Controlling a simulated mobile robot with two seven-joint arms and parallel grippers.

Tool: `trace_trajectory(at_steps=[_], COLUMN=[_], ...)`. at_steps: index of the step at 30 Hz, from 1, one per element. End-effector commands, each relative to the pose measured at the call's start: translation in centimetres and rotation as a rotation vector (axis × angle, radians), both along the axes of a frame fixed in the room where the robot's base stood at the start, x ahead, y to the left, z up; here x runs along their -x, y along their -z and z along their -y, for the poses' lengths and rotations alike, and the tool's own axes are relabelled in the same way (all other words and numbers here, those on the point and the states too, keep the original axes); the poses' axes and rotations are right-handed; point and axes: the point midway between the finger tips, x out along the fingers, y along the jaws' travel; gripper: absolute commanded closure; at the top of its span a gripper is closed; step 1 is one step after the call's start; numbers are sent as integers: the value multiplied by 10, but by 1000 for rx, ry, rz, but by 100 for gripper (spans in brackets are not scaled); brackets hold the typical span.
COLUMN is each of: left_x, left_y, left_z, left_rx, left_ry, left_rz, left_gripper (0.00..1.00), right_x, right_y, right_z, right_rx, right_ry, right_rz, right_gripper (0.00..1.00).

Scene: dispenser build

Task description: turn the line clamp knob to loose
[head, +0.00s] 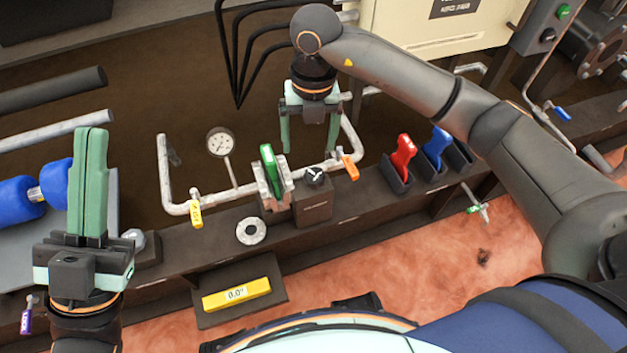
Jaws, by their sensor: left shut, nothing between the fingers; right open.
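A black knob with white marks (314,176) sits on top of a dark block (312,207) on the pipe line, and I take it to be the line clamp knob. Its label is too small to read. My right gripper (310,146) is open and empty, its green fingers pointing down behind and above the knob, apart from it. My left gripper (91,132) is shut and empty at the left, with its fingers pointing up, well away from the knob.
A green handle (268,168) stands in a metal holder just left of the block. A gauge (221,142), yellow tag (196,213) and orange lever (350,167) are along the pipe. Red (404,156) and blue (436,147) handles stand right. A yellow readout (237,294) is in front.

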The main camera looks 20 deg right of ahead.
Motion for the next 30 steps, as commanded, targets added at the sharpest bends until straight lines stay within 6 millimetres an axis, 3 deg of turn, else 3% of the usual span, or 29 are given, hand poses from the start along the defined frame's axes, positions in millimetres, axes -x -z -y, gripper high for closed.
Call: trace_trajectory(at_steps=[3,7,21,30], left_x=[5,5,3,3], left_y=[0,5,41,48], left_z=[1,1,4,6], left_rx=[2,5,9,0], left_ry=[7,12,30,27], left_rz=[25,22,-4,-5], left_gripper=[100,100,100,100], right_x=[-7,-7,-6,-6], right_y=[1,14,105,123], right_z=[14,15,13,13], right_rx=[63,67,60,60], right_ry=[31,33,29,28], right_rz=[21,21,20,22], right_gripper=[11,11,11,11])
